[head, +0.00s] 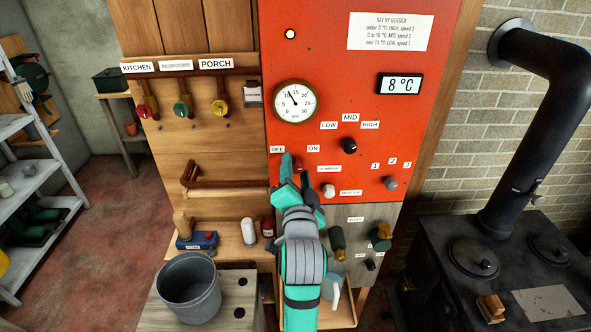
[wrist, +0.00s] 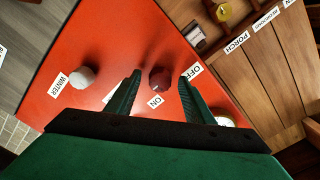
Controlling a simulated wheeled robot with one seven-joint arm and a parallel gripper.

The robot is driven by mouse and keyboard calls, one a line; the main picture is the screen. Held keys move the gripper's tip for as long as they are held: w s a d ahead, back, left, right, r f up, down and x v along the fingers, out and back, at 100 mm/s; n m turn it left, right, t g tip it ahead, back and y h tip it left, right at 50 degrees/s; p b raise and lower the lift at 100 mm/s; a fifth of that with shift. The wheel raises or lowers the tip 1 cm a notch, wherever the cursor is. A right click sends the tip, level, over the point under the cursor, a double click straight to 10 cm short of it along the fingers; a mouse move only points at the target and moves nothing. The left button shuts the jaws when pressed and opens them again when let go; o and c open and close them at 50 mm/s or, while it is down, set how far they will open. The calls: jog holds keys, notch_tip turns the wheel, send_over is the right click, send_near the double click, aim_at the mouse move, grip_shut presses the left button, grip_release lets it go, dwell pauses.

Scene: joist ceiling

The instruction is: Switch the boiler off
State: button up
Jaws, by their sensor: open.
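The red boiler panel (head: 330,70) fills the middle of the head view. Its OFF label (head: 277,149) and ON label (head: 313,148) sit left and right above a dark red knob. The knob is mostly hidden by my gripper in the head view but shows clearly in the wrist view (wrist: 158,79), with the OFF label (wrist: 195,70) and ON label (wrist: 155,101) near it. My gripper (head: 295,166) is open in front of the panel, fingers on either side of the knob in the wrist view (wrist: 160,88). I cannot tell whether they touch it or where it points.
A white knob (head: 328,191) sits just below right, beside the winter label (wrist: 61,86). A black selector knob (head: 349,145) and a grey knob (head: 391,183) are further right. A grey bucket (head: 189,287) stands below left. A black stove (head: 490,255) stands right.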

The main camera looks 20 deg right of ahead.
jog(key=c, duration=1.1)
jog(key=shift+o, duration=0.3)
